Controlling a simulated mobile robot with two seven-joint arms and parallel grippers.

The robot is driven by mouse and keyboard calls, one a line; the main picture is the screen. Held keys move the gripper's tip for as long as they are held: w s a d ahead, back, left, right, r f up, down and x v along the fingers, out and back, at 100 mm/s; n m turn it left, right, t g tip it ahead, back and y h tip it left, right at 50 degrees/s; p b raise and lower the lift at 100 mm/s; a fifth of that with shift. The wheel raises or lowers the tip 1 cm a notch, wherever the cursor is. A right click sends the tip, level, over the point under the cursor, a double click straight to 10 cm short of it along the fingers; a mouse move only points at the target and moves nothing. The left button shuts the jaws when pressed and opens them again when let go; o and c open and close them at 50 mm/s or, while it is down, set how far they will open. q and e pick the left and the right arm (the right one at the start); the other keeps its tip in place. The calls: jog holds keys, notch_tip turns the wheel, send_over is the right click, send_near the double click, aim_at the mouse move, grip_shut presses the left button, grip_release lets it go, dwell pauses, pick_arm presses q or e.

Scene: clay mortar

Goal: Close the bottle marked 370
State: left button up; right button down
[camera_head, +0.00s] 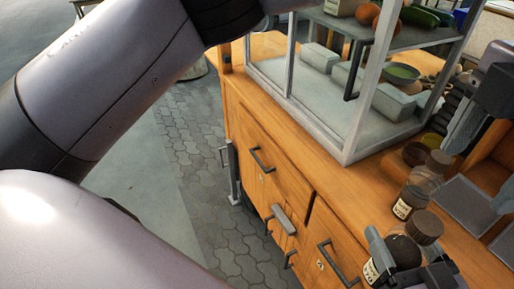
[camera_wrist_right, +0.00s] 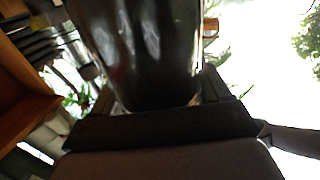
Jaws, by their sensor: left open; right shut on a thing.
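The bottle marked 370 (camera_head: 371,271) is dark, with a pale label, near the counter's front edge at the lower right. My right gripper (camera_head: 408,262) is shut around it. In the right wrist view the dark glossy bottle (camera_wrist_right: 145,50) fills the space between the fingers (camera_wrist_right: 155,108). A round brown cap (camera_head: 425,226) shows at the bottle's upper end; I cannot tell whether it is seated or only close to it. My left gripper (camera_head: 470,128) is open at the upper right, above the counter and apart from this bottle. Its far finger is partly hidden.
Another labelled bottle (camera_head: 406,204) with a brown cap stands just behind. A glass display case (camera_head: 345,120) with bowls and vegetables stands on the wooden counter (camera_head: 345,190). Grey trays (camera_head: 468,202) lie at the right. My left arm covers the left of the head view.

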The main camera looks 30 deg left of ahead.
pick_arm(q)
jog(key=s+d+f+g+h, duration=0.1)
jog(key=s+d+g+h, duration=0.8)
jog(key=g+h, duration=0.1)
jog(key=w+a+n+t+h, duration=0.7)
jog(key=w+n+t+h, duration=0.35)
jog(key=n+h, duration=0.5)
jog(key=w+a+f+n+t+y, duration=0.75)
jog(key=a+f+n+t, duration=0.2)
jog(key=n+t, duration=0.75)
jog(key=s+a+f+n+y, duration=0.2)
jog(key=a+f+n+y, duration=0.35)
jog(key=f, duration=0.45)
jog(key=s+a+f+n+y, duration=0.2)
jog(key=a+f+n+y, duration=0.2)
jog(key=a+f+y, duration=0.45)
jog(key=s+a+f+n+g+y, duration=0.1)
jog(key=s+a+f+g, duration=0.2)
jog(key=s+f, duration=0.3)
jog(key=s+a+f+n+g+y, duration=0.1)
jog(key=s+a+f+g, duration=0.2)
jog(key=s+f, duration=0.4)
notch_tip(320, 180, down, 2)
jog(key=shift+s+f+n+g, duration=0.25)
jog(key=shift+s+n+g, duration=0.05)
jog(key=shift+g, duration=0.15)
